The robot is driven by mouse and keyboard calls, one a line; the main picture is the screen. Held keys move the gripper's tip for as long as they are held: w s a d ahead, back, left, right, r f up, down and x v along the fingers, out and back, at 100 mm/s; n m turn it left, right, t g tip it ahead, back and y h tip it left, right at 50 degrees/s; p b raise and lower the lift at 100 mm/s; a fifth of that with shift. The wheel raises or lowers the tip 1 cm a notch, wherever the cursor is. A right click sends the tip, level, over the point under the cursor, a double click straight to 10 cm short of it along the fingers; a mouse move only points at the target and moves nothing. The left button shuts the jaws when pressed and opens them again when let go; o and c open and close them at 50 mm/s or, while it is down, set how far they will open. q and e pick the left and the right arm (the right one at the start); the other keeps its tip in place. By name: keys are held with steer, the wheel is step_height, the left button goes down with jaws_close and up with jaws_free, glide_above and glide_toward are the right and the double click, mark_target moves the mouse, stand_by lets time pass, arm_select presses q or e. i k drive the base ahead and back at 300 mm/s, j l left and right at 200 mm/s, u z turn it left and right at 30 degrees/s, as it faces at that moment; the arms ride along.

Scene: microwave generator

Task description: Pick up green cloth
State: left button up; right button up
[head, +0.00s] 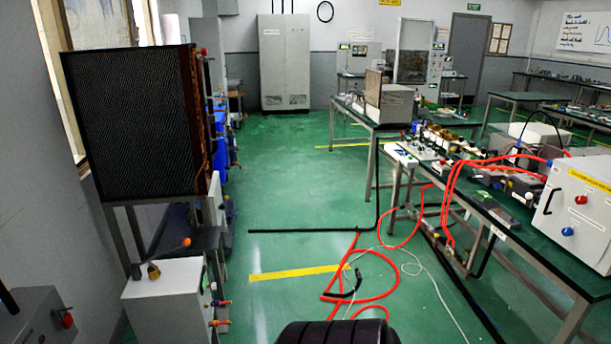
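I cannot make out a green cloth in the head view. The floor and the table tops are green, so a cloth of that colour could be hard to tell from them at this size. Neither of my grippers is in view.
A green-topped table (497,232) with instruments and a white box (577,208) runs along the right. Red hoses (372,293) and a black cable (300,230) lie across the floor. A dark finned unit (130,125) stands left. The green floor (280,190) between is mostly clear.

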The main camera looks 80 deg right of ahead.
mark_target(482, 195)
steer(key=z, duration=3.65)
steer(key=i+j, duration=0.15)
steer(key=i, duration=0.3)
